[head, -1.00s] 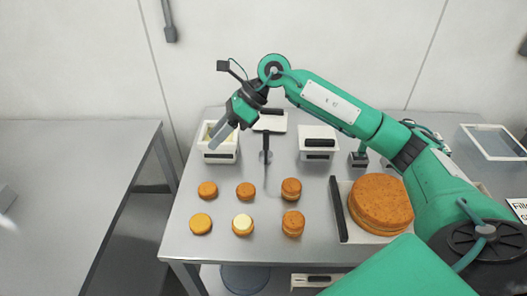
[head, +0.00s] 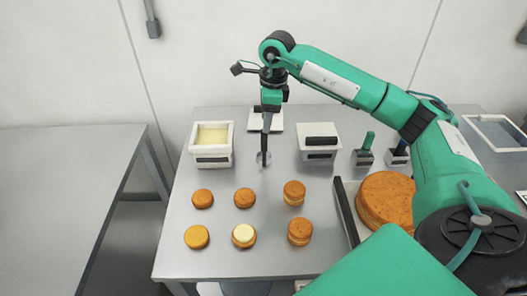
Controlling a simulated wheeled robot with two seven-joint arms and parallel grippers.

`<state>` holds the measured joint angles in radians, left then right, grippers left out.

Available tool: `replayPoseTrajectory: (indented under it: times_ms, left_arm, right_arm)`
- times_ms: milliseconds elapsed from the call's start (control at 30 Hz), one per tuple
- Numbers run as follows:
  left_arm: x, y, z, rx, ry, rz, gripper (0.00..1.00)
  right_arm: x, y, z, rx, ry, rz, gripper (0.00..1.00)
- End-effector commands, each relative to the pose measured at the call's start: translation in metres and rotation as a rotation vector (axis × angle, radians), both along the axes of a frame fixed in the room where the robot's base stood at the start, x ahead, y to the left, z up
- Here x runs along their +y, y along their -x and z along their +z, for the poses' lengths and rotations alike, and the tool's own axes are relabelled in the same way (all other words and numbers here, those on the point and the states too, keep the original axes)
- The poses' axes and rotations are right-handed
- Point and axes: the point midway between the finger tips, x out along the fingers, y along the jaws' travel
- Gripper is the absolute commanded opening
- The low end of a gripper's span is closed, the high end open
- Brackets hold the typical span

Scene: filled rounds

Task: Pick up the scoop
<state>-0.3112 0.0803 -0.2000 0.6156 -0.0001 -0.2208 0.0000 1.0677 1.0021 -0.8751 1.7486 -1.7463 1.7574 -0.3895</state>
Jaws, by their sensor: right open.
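A slim black-handled tool (head: 264,146) with a small grey rounded part near its front end lies in the middle of the table; I take it for the scoop, but its shape is hard to make out. My right gripper (head: 266,122) points down at the tool's far end, its fingers open and in line with the handle. They partly hide that end, and I cannot tell whether they touch it. My left gripper is not in view.
Several round cakes (head: 245,198) stand in front. A large cake (head: 386,199) and green-handled tools in holders (head: 364,156) are at the right. A white plate (head: 277,121) lies behind.

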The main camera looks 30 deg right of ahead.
Motion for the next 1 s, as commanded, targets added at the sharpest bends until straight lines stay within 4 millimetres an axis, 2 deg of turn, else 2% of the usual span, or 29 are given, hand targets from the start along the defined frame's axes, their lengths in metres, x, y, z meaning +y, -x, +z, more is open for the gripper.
replayPoseTrajectory:
  times_ms: [67,167,333,500,633,867,900,1000]
  left_arm:
    - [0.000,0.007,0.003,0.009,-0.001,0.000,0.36]
    - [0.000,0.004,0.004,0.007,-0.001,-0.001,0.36]
    - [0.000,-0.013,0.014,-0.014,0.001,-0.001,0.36]
    - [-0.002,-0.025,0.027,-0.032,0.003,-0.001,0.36]
    - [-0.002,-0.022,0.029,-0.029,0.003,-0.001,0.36]
    - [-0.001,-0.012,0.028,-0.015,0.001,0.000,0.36]
    - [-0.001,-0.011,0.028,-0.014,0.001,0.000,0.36]
    - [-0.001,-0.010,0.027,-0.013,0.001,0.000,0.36]
  right_arm:
    - [0.001,0.000,-0.009,0.001,0.000,-0.001,0.44]
    - [0.002,-0.001,-0.016,-0.001,-0.002,0.000,0.44]
    - [0.004,-0.001,-0.028,0.002,-0.001,0.000,0.44]
    - [0.008,-0.001,-0.054,0.003,-0.002,-0.001,0.44]
    - [0.009,-0.002,-0.067,0.001,-0.002,0.000,0.44]
    - [0.009,-0.002,-0.070,-0.002,-0.001,0.000,0.44]
    - [0.009,-0.002,-0.070,-0.002,-0.001,0.000,0.42]
    - [0.009,-0.002,-0.070,-0.002,-0.001,0.000,0.22]
